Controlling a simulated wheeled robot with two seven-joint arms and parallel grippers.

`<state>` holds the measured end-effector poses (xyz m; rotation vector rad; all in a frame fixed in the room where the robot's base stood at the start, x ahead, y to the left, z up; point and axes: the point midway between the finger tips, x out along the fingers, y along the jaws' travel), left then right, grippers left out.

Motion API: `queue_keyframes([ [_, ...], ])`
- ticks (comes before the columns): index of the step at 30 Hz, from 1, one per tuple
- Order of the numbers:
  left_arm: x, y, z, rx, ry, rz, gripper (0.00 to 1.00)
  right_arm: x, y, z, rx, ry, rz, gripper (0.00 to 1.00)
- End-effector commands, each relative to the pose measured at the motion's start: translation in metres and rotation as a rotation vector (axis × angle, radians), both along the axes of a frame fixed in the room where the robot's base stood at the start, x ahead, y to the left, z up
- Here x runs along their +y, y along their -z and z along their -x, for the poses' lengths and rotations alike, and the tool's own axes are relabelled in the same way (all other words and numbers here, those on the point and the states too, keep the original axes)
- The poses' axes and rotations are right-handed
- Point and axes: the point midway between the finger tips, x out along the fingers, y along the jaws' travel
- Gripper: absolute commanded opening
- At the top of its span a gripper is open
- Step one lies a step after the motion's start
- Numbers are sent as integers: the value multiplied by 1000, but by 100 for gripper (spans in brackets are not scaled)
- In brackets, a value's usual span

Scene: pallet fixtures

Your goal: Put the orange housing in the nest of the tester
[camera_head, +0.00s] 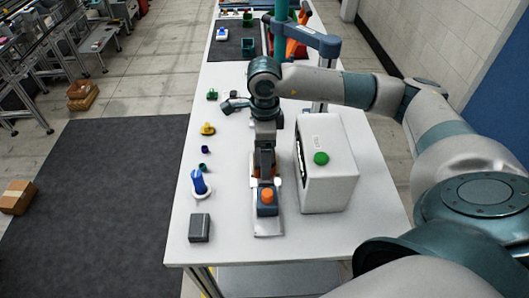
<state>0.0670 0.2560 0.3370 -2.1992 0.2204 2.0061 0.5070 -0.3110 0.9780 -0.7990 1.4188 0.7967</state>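The white tester (338,185) stands on the right of the white table, with a green button on top. To its left is a narrow pale plate (268,228) with a dark grey-blue block on it. A small orange part (267,195), which looks like the housing, sits on or in this block. My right gripper (265,178) points down just behind the orange part, at or very close to it. Whether its fingers hold the part, and how the part is seated, cannot be told. My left gripper is not in view.
Along the table's left side are a dark grey box (199,228), a blue-and-white object (198,182), a yellow object (208,128) and small dark pieces. A dark mat (235,44) with parts lies at the far end.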

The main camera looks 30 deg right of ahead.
Motion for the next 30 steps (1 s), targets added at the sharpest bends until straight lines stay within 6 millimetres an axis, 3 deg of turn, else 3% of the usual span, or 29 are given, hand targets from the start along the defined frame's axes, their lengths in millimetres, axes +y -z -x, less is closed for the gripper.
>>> queue_keyframes([
  [30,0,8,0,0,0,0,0,0,0,0,0,0,0,59],
])
